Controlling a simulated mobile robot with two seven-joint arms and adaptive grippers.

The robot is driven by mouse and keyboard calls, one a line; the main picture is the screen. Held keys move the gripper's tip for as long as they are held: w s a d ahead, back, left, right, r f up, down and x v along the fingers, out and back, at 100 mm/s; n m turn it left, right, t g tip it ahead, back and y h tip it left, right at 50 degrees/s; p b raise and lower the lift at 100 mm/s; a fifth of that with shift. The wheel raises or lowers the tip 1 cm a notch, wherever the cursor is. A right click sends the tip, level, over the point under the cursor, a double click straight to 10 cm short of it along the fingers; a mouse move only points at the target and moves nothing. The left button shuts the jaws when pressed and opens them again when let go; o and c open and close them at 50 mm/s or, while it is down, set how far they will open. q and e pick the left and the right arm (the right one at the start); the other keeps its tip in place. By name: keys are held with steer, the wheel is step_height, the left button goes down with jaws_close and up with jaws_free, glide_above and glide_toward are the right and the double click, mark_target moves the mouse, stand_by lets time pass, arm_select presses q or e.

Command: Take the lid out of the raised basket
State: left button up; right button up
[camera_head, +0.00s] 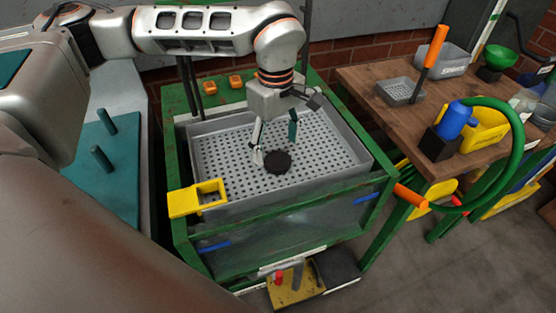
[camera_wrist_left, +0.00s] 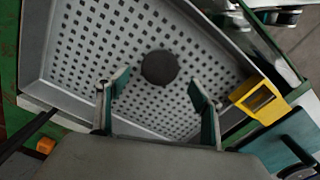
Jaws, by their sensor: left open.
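The lid (camera_head: 278,162) is a small dark round disc lying on the perforated floor of the grey raised basket (camera_head: 345,160). In the left wrist view the lid (camera_wrist_left: 160,67) lies ahead of my fingertips, roughly between their lines, and the holed basket floor (camera_wrist_left: 100,50) surrounds it. My left gripper (camera_head: 275,147) is over the basket, pointing down, with its fingers spread and nothing between them. It also shows open in the left wrist view (camera_wrist_left: 158,84). In the head view one fingertip is close beside the lid; I cannot tell whether they touch. My right gripper is not in view.
A green frame (camera_head: 300,225) surrounds the basket, with a yellow handle (camera_head: 198,197) at its front left. A wooden table (camera_head: 375,82) at the right holds a small grey basket (camera_head: 399,91), a blue bottle and a green hose. A teal surface with pegs (camera_head: 105,175) stands at the left.

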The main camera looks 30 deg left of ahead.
mark_target(276, 159)
arm_select(q)
step_height(276, 159, down, 4)
steer(key=shift+r, duration=0.2)
steer(key=c, duration=0.7)
